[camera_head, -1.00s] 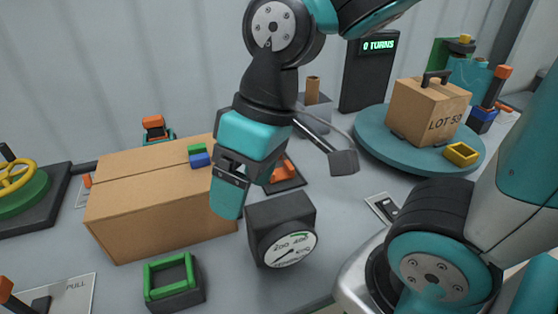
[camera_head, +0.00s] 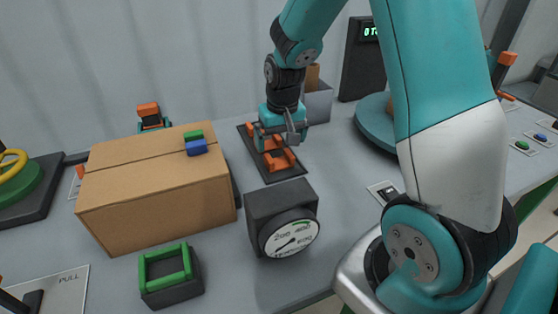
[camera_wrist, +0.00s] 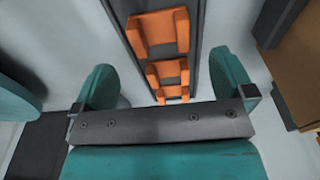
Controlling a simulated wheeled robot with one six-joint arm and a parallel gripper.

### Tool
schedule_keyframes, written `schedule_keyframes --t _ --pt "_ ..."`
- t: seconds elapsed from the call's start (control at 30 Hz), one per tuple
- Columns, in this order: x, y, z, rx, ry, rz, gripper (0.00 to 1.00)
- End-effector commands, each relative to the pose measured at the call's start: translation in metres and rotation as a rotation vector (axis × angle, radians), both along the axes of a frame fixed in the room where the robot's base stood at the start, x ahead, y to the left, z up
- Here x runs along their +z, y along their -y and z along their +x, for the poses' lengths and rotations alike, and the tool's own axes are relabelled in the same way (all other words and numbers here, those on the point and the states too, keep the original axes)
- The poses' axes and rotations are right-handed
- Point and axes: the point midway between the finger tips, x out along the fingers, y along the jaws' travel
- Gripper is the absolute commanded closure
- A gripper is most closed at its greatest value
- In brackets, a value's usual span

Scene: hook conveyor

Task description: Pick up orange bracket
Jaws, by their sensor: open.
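Orange brackets (camera_head: 284,161) sit in a row on a dark narrow tray (camera_head: 291,175) behind the gauge. My gripper (camera_head: 272,143) is over the far part of that tray, pointing down, and partly hides the row. My open, empty gripper (camera_wrist: 165,82) has one teal finger on each side of the row there. Whether the fingers are at bracket height is hard to tell.
A cardboard box (camera_head: 150,205) with green and blue blocks on top stands left of the tray. A dial gauge (camera_head: 283,205) stands in front of it. A grey bin (camera_head: 318,103) is close behind my gripper. A teal turntable (camera_head: 372,125) lies to the right.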

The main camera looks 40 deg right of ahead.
Motion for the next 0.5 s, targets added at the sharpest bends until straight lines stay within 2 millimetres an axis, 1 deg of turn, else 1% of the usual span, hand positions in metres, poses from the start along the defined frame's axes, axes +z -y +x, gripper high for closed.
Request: schedule_keyframes --t 0.03,0.27,0.5 --pt "-0.007 0.0 0.0 0.0 -0.003 0.001 0.0" --pt "-0.023 0.001 0.003 0.001 -0.003 0.001 0.0" --pt "-0.058 0.003 0.008 0.001 -0.002 0.001 0.0"
